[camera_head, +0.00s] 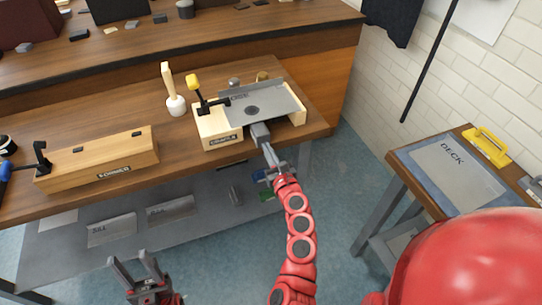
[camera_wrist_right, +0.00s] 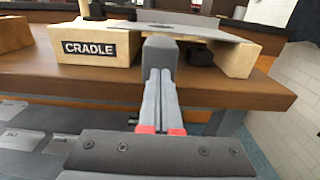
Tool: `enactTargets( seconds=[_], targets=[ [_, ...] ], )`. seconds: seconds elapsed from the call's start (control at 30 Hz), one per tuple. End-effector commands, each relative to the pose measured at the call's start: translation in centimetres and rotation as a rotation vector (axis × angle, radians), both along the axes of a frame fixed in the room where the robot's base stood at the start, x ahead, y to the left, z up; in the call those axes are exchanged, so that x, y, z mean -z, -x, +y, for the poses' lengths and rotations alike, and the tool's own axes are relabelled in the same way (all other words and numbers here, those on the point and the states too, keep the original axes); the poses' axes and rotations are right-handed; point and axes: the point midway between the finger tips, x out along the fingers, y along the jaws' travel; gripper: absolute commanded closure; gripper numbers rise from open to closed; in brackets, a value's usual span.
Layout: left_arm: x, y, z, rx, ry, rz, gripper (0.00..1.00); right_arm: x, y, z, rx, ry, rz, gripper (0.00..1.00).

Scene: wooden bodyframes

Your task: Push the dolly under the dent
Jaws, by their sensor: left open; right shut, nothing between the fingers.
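A grey sheet panel labelled DECK (camera_head: 278,103) lies on the pale wooden cradle (camera_head: 222,143). The dent (camera_head: 252,110) shows as a dark oval in the panel. A grey block with a rounded top, seemingly the dolly (camera_wrist_right: 160,50), stands at the panel's front edge, between the cradle's two end blocks. It also shows in the head view (camera_head: 260,131). My right gripper (camera_head: 267,149) is shut and empty, its fingertips against or just short of the block; exact contact is unclear. My left gripper (camera_head: 131,260) is open and empty, low in front of the bench.
A yellow-handled clamp (camera_head: 203,97) stands at the panel's left edge. A mallet (camera_head: 174,93) and a long wooden former (camera_head: 97,162) are further left. A dark shape (camera_wrist_right: 199,56) sits under the panel. A side table (camera_head: 408,178) with another DECK sheet is at right.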

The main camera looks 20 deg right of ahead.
Motion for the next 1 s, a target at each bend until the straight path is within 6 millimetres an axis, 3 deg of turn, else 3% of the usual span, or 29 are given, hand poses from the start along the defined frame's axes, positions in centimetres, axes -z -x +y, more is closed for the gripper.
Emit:
enactTargets(
  seconds=[0.4,0.8,1.0],
  targets=[
    [0.1,0.0,0.0,0.0,0.0,0.0,0.5,0.2,-0.5,0.0,0.0,-0.003,0.002,1.0],
    [1.0,0.0,0.0,0.0,0.0,0.0,0.5,0.2,-6.7,0.3,-0.003,-0.001,0.0,1.0],
    [1.0,0.0,0.0,0.0,0.0,0.0,0.5,0.1,-7.4,0.3,-0.003,0.0,0.001,1.0]
  ],
)
